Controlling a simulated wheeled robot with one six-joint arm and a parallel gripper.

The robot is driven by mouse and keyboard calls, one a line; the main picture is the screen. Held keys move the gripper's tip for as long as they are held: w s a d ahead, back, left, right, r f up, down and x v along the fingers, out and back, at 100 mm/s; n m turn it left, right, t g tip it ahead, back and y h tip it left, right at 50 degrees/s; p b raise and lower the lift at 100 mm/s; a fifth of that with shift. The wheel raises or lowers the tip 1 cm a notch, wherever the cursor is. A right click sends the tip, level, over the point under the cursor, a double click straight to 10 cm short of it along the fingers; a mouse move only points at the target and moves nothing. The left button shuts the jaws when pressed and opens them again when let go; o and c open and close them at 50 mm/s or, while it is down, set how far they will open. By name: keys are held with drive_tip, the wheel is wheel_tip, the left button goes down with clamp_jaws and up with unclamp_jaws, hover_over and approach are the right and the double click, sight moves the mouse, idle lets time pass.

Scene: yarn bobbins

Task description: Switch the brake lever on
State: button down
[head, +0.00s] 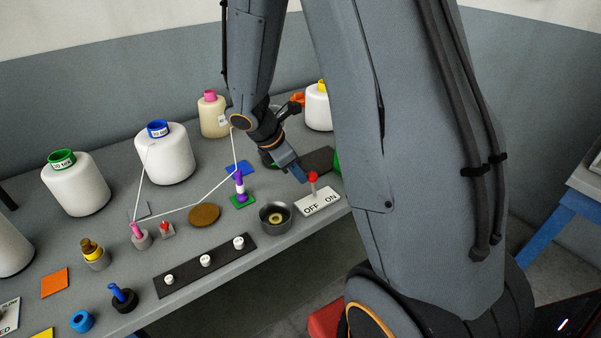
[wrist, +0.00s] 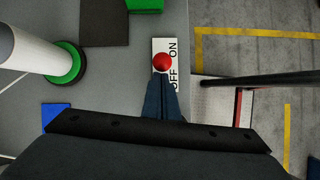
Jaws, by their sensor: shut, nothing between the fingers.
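The brake lever (head: 312,180) has a red ball knob and rises from a white plate (head: 318,203) marked OFF and ON near the table's right front edge. Its red knob (wrist: 162,62) also shows in the wrist view, with OFF on the near side and ON on the far side. My gripper (head: 303,179) is shut and empty, with its fingertips on the OFF side, right beside the lever. In the wrist view the fingertips (wrist: 161,78) sit just below the knob. I cannot tell whether they touch it. The lever's exact tilt is hard to tell.
A metal cup (head: 276,216) stands left of the lever plate. A dark mat (head: 317,160) and a green object (head: 337,162) lie behind it. A white bobbin with a green end (wrist: 45,55) is at left in the wrist view. Beyond the table edge is open floor (wrist: 245,60).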

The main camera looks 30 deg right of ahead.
drive_tip(key=d+p, duration=0.1)
drive_tip(key=d, duration=0.8)
drive_tip(key=shift+w+r+p, duration=0.35)
drive_tip(key=shift+w+r, duration=0.05)
idle(0.4)
drive_tip(key=shift+r, duration=0.1)
wheel_tip(320, 180, up, 12)
drive_tip(key=w, duration=0.1)
drive_tip(key=shift+w+d+f+p, duration=0.2)
drive_tip(key=shift+w+d+p, duration=0.1)
drive_tip(key=shift+d, duration=0.1)
